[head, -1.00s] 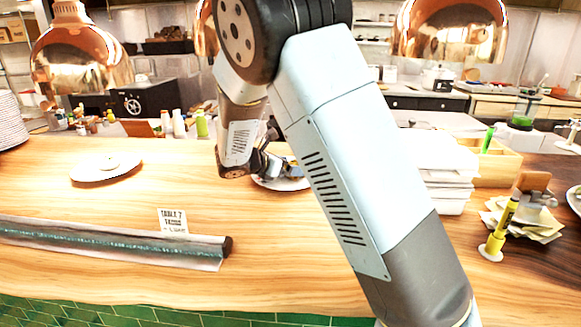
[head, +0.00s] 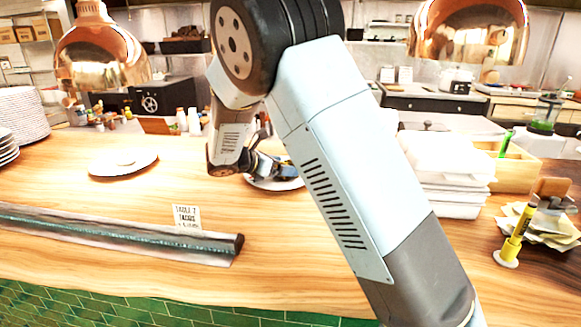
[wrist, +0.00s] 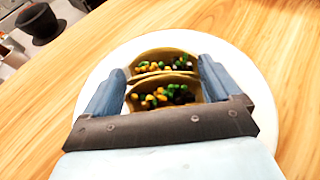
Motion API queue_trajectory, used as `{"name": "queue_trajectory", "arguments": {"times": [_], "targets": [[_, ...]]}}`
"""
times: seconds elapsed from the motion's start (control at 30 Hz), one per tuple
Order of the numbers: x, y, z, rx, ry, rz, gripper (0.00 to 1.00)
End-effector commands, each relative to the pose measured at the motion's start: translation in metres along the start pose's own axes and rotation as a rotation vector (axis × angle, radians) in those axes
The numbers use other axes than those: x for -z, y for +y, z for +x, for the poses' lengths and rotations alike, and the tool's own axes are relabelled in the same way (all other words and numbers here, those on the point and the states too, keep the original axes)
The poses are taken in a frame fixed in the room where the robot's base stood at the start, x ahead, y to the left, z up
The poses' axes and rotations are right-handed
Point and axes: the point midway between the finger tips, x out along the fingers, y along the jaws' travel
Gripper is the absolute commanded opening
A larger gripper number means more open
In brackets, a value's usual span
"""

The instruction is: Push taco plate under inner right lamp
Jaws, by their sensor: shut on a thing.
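The taco plate is a round white plate (wrist: 255,75) on the wooden counter, with two filled tacos (wrist: 162,80) side by side on it. In the head view the plate (head: 275,185) is partly hidden behind my arm. My gripper (wrist: 165,80) is low over the plate, its two fingers closed against the two ends of the tacos. It also shows in the head view (head: 272,165). One copper lamp (head: 100,52) hangs at the left and another (head: 468,32) at the right. I cannot tell which is the inner right lamp; my arm hides the space between them.
A plate (head: 123,162) lies left of my gripper, with plate stacks (head: 22,118) beyond. A ticket (head: 187,217) stands behind a long rail (head: 120,235) at the front. White containers (head: 445,165) and a yellow marker (head: 515,235) stand at the right.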

Motion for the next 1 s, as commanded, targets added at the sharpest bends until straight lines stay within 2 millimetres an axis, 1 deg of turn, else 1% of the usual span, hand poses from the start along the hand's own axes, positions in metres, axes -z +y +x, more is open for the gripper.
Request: {"name": "queue_trajectory", "arguments": {"times": [0.3,0.5,0.97,1.0], "targets": [[0.007,0.016,-0.015,0.010,0.000,0.004,0.32],[0.009,0.022,-0.022,0.014,0.000,0.006,0.32],[0.010,0.025,-0.024,0.017,0.000,0.007,0.32],[0.010,0.024,-0.024,0.017,0.000,0.007,0.94]]}}
